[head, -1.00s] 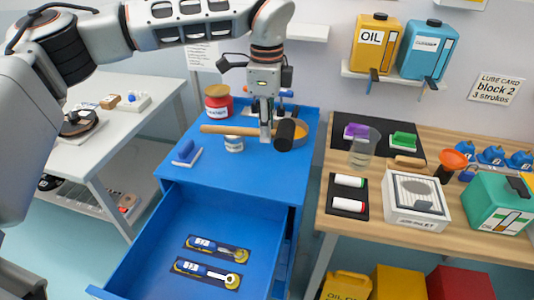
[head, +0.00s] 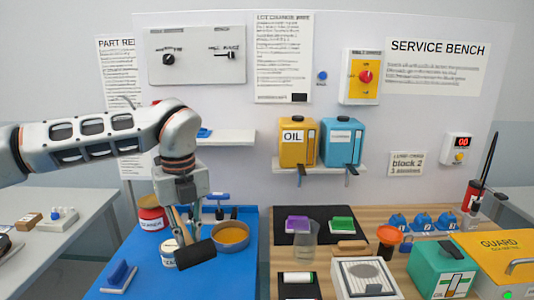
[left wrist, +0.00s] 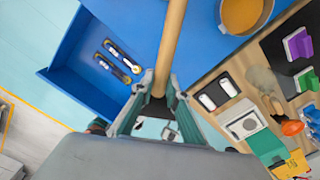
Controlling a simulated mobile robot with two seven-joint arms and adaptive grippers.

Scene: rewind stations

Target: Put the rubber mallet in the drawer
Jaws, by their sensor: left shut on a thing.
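My left gripper (head: 186,221) is shut on the rubber mallet above the blue cabinet top. The mallet's black head (head: 196,253) hangs toward the camera in the head view, and its wooden handle looks foreshortened. In the left wrist view my left gripper (left wrist: 155,105) grips the mallet's wooden handle (left wrist: 173,42), which runs up out of the picture. The drawer is outside the head view now. My right gripper is not in view.
On the cabinet top (head: 215,281) stand a red tin (head: 152,219), a small white tin (head: 169,252), an amber-filled bowl (head: 230,236) and a blue block (head: 119,277). The wooden bench (head: 330,260) at the right is crowded.

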